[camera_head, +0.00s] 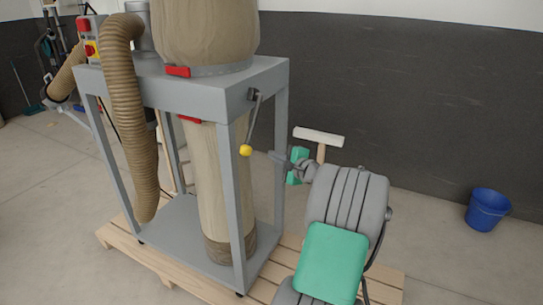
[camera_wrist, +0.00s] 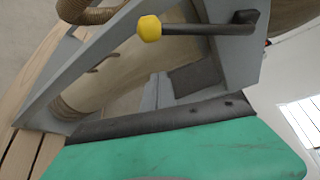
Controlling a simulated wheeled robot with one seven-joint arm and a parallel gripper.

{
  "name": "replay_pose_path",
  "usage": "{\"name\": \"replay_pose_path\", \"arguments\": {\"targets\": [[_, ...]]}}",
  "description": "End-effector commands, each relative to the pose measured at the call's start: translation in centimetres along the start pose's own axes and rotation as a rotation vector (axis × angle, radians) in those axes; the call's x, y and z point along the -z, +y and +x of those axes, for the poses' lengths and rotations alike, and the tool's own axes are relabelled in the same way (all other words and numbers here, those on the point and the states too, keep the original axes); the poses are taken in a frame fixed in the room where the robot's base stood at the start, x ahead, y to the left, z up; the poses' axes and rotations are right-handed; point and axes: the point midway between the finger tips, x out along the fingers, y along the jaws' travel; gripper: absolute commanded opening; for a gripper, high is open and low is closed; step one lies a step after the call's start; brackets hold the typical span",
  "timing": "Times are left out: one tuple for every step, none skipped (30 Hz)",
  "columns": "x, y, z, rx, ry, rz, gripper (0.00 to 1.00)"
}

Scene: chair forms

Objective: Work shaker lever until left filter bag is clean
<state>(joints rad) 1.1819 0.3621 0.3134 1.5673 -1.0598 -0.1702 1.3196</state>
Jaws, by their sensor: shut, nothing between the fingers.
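The shaker lever (camera_head: 254,115) is a dark rod on the front right corner of the grey frame, hanging down to a yellow knob (camera_head: 246,150). In the wrist view the yellow knob (camera_wrist: 149,28) and its dark rod show at the top. My gripper (camera_head: 272,155) is shut and empty, just right of the knob with a small gap apparent. A beige filter bag (camera_head: 205,25) rises above the frame top, cut off by the picture edge. A beige lower bag (camera_head: 212,180) hangs inside the frame, its bottom darker. I cannot tell which is the left bag.
The grey frame (camera_head: 190,92) stands on a wooden pallet (camera_head: 175,278). A ribbed hose (camera_head: 125,110) hangs at its left. A wood-handled tool with a pale head (camera_head: 318,136) stands behind my gripper. A blue bucket (camera_head: 488,210) is far right, with clear floor around it.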

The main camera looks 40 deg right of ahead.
Motion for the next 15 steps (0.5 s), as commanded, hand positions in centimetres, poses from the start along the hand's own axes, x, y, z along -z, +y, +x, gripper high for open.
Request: {"name": "replay_pose_path", "arguments": {"targets": [[-0.1, -0.1, 1.2, -0.004, -0.003, 0.001, 0.0], [-0.2, -0.1, 1.9, -0.003, -0.004, -0.001, 0.0], [-0.2, -0.1, 2.7, -0.003, -0.003, -0.001, 0.0], [-0.2, -0.1, 3.4, -0.003, -0.003, -0.002, 0.0], [-0.2, -0.1, 4.1, -0.004, -0.004, -0.002, 0.0], [-0.2, -0.1, 5.0, -0.004, -0.003, -0.002, 0.0], [-0.3, -0.1, 5.6, -0.005, -0.004, -0.002, 0.0], [-0.2, -0.1, 6.3, -0.004, -0.003, -0.003, 0.0], [-0.3, -0.1, 7.2, -0.004, -0.003, -0.003, 0.0], [-0.5, -0.2, 7.5, -0.002, -0.003, -0.003, 0.0], [-1.2, -0.5, 6.9, -0.002, -0.001, -0.003, 0.0], [-1.9, -0.3, 6.6, -0.003, -0.001, -0.003, 0.0], [-2.4, -0.3, 6.4, -0.003, 0.0, -0.003, 0.0], [-2.7, -0.3, 6.3, -0.003, 0.0, -0.002, 0.0], [-3.2, -0.2, 6.2, -0.003, 0.0, -0.003, 0.0]]}}
